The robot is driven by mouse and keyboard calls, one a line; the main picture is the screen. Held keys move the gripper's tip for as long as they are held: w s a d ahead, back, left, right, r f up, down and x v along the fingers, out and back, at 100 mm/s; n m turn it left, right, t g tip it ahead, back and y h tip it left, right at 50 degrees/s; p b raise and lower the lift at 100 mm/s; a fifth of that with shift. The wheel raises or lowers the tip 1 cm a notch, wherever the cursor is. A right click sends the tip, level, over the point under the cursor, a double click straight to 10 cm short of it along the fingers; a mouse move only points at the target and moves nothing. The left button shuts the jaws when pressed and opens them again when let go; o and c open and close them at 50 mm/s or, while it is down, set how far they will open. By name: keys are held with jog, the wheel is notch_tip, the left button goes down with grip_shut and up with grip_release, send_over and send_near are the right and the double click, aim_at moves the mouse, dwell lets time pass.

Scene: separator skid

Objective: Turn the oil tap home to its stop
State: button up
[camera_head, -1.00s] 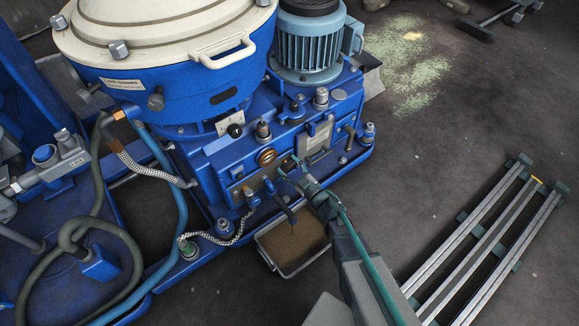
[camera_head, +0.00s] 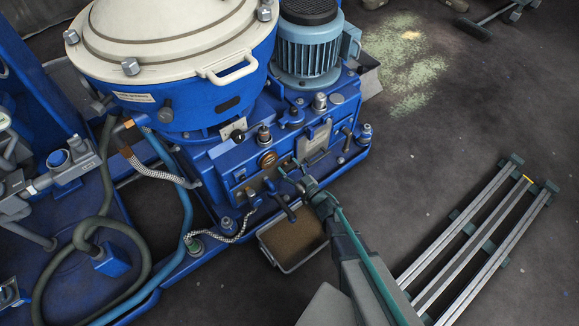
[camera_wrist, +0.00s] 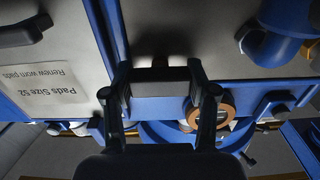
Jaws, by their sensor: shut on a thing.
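My gripper (camera_head: 291,171) reaches the front of the blue separator base (camera_head: 228,172), just right of the round brass-ringed sight glass (camera_head: 267,160). In the wrist view my gripper (camera_wrist: 160,72) has one finger on each side of a dark grey block-shaped piece, which I take for the oil tap's handle (camera_wrist: 160,108). The gripper is shut on it. The tap's body and its stop are hidden, so its exact angle cannot be told. The sight glass also shows beside the right finger in the wrist view (camera_wrist: 224,118).
A tray of brown material (camera_head: 292,245) stands on the floor below a dark spout. A pads label (camera_wrist: 49,94) is upside down in the wrist view. Hoses (camera_head: 163,205) run at left.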

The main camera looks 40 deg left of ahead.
jog(key=o, duration=1.2)
jog(key=shift+c, duration=0.2)
jog(key=v, duration=1.2)
